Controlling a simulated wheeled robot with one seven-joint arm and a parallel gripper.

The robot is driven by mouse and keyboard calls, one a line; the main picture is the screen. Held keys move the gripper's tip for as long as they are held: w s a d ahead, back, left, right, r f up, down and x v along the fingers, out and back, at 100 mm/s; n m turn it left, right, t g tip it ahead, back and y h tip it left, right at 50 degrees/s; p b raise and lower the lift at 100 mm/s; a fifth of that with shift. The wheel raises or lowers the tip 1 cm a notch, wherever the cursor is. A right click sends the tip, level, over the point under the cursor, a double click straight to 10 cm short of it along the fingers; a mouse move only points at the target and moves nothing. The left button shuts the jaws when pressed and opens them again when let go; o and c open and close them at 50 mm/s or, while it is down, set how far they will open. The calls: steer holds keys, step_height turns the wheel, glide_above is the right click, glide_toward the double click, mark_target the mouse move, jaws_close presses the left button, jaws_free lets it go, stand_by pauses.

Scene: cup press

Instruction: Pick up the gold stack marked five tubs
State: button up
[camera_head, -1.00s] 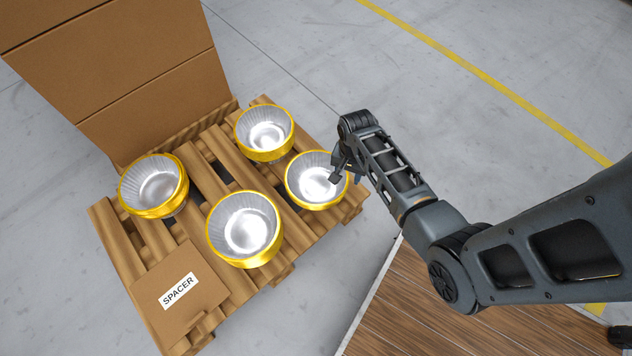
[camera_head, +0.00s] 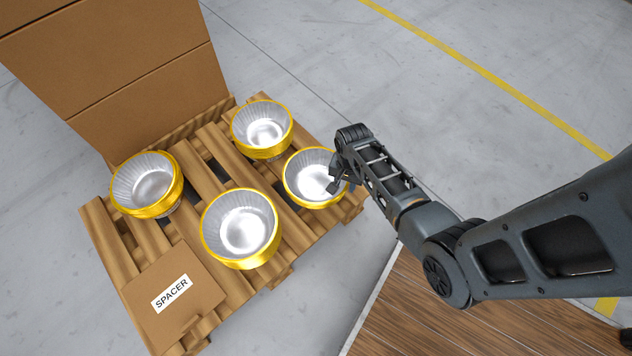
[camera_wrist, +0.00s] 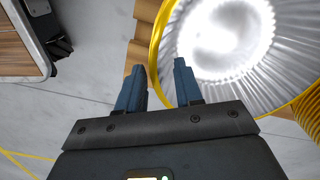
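Four gold-rimmed silver tubs or stacks stand on the pallet: front (camera_head: 240,232), left (camera_head: 147,186), back (camera_head: 262,130) and right (camera_head: 303,180). No stack marking or tub count is readable. My gripper (camera_head: 338,184) is at the right side of the right stack. In the wrist view my gripper (camera_wrist: 158,82) is open and empty, its two dark blue fingers apart. The gold rim of a tub (camera_wrist: 154,62) passes between them in the picture, one finger over the silver inside, the other outside. I cannot tell whether the fingers are below the rim.
The wooden pallet (camera_head: 104,250) carries the stacks. A brown card marked SPACER (camera_head: 196,272) lies at its front. Tall brown boxes (camera_head: 130,70) stand behind. A wooden deck (camera_head: 425,310) is at lower right. Grey floor (camera_head: 310,50) beyond the pallet is clear.

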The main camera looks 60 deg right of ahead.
jaws_close()
stand_by(0.5)
